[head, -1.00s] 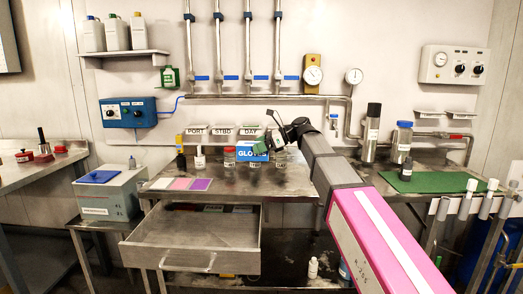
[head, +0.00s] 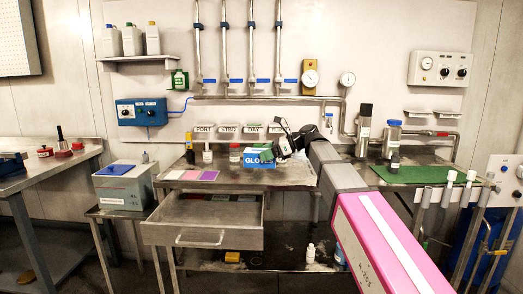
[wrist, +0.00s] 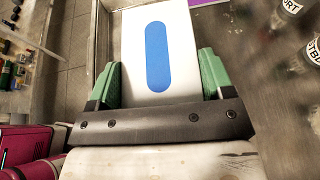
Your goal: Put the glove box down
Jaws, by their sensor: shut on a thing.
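The glove box (head: 258,158) is a blue box with white lettering. In the head view it shows over the steel bench, in front of the back row of jars. In the wrist view its white top with a blue oval (wrist: 158,55) sits between the green fingers. My gripper (head: 267,153) is shut on the box from above; it also shows in the wrist view (wrist: 160,75). The box's underside is hidden, and I cannot tell whether it touches the bench.
The steel bench (head: 285,182) has coloured mats (head: 190,176) at its left front. A jar (head: 235,153) and bottles stand behind. An open drawer (head: 205,215) juts out below. A blue-lidded grey box (head: 124,186) stands left; a green mat (head: 420,174) lies right.

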